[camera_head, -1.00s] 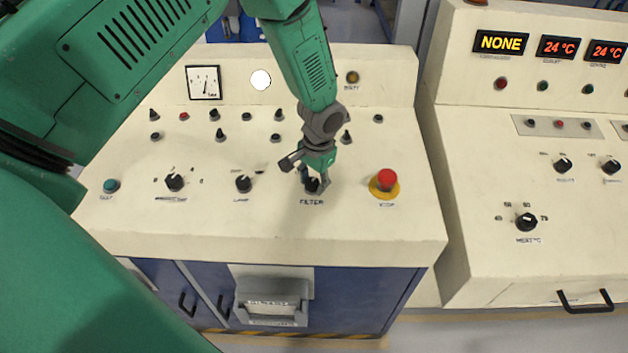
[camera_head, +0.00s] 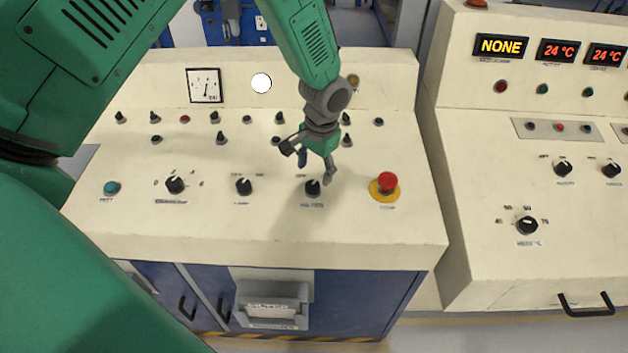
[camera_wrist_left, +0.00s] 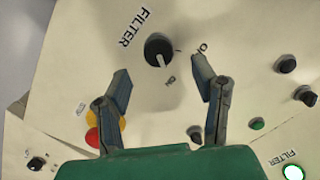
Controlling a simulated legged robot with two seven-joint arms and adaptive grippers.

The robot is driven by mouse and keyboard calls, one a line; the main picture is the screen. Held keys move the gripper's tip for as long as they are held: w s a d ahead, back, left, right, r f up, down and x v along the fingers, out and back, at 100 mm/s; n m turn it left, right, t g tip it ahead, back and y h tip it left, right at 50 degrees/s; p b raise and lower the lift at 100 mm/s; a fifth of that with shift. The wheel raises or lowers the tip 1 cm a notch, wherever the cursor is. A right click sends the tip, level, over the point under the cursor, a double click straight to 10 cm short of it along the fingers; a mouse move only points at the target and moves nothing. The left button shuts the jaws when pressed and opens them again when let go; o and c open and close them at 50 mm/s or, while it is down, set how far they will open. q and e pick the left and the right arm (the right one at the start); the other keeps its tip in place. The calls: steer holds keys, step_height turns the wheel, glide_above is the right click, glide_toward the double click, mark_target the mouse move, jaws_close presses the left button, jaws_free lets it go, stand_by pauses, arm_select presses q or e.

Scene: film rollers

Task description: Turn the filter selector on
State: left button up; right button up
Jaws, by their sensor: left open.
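The filter selector (camera_head: 313,188) is a round black knob above a blurred label on the left console. A second mark to the right, starting with "O", is partly covered by a finger. My left gripper (camera_head: 317,171) is open and empty, just above and behind the knob. In the left wrist view its two fingers (camera_wrist_left: 161,82) are spread, with the knob beyond the gap, apart from both. My right gripper is out of view.
A red stop button (camera_head: 387,183) on a yellow base stands right of the knob. The lamp selector (camera_head: 244,186) is to its left. Several small switches line the panel behind. A second console (camera_head: 470,170) stands at the right.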

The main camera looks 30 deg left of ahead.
mark_target(317, 186)
arm_select(q)
step_height(317, 186, up, 6)
steer(key=shift+d+r, duration=0.2)
steer(key=shift+d, duration=0.15)
steer(key=shift+s+f, duration=0.1)
stand_by(0.3)
